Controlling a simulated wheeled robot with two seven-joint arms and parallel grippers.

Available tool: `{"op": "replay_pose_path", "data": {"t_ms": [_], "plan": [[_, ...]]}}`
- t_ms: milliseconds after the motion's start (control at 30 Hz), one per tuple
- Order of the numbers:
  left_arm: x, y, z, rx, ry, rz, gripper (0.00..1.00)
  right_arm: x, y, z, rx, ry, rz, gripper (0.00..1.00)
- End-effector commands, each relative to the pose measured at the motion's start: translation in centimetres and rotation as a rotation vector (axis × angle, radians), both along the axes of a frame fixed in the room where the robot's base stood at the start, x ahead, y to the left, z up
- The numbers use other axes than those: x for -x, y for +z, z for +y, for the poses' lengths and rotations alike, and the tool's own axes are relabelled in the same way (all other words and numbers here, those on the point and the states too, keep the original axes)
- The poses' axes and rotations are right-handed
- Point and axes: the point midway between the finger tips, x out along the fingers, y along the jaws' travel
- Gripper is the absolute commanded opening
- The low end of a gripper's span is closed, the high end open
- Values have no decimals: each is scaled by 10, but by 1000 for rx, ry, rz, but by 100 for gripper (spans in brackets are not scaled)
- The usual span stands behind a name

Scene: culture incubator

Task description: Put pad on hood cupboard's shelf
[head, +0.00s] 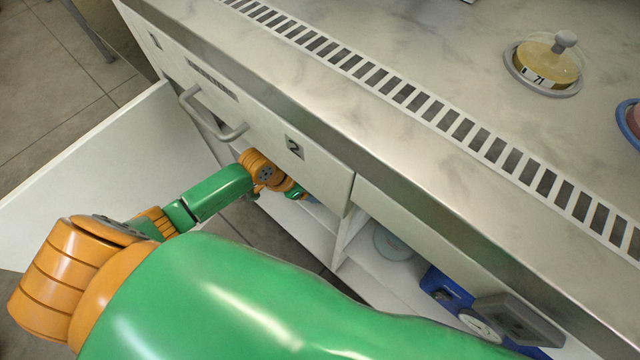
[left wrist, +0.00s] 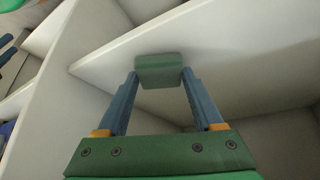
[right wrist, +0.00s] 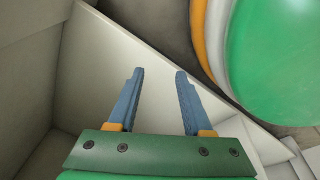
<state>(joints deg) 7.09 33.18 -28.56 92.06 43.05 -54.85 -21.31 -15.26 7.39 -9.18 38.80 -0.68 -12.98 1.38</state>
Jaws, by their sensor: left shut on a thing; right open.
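The pad (left wrist: 160,71) is a small green block in the left wrist view. My left gripper (left wrist: 160,80) is shut on it, one blue finger at each side. Behind the pad is a white shelf board (left wrist: 250,45) inside a white cupboard. I cannot tell whether the pad touches the board. In the head view an arm of mine reaches into the open cupboard below the drawer marked 2 (head: 293,148); its gripper is mostly hidden there. My right gripper (right wrist: 156,88) is open and empty in the right wrist view, in front of a white panel (right wrist: 95,65).
An open white door (head: 110,165) stands at the left of the cupboard. The right compartment holds a round pale dish (head: 392,243) and blue equipment (head: 445,290). A domed dish marked 71 (head: 545,65) stands on the worktop. A drawer handle (head: 212,115) juts out above the arm.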

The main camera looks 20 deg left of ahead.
Motion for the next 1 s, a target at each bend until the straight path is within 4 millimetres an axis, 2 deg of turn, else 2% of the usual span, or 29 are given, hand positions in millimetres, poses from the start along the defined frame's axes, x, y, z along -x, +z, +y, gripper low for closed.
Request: {"op": "replay_pose_path", "data": {"t_ms": [100, 167, 500, 533, 600, 633, 1000], "plan": [[-18, -1, -17, 4, -1, -3, 8, -7, -5, 5, -7, 1, -4, 50], [-16, -8, -15, -1, 0, 1, 8, -10, -7, 8, -10, 2, -3, 50], [-16, -10, -14, -1, 0, -1, 8, -11, -6, 9, -10, 2, -1, 50], [-16, -10, -14, -1, 0, -1, 74, -11, -6, 9, -11, 2, 0, 50], [-15, -9, -14, -1, 0, -1, 93, -10, -5, 9, -10, 2, 1, 50], [-16, -9, -14, 0, 0, -1, 98, -10, -5, 9, -10, 2, 1, 50], [-15, -9, -14, 0, 0, 0, 98, -10, -5, 9, -10, 1, 2, 50]]}}
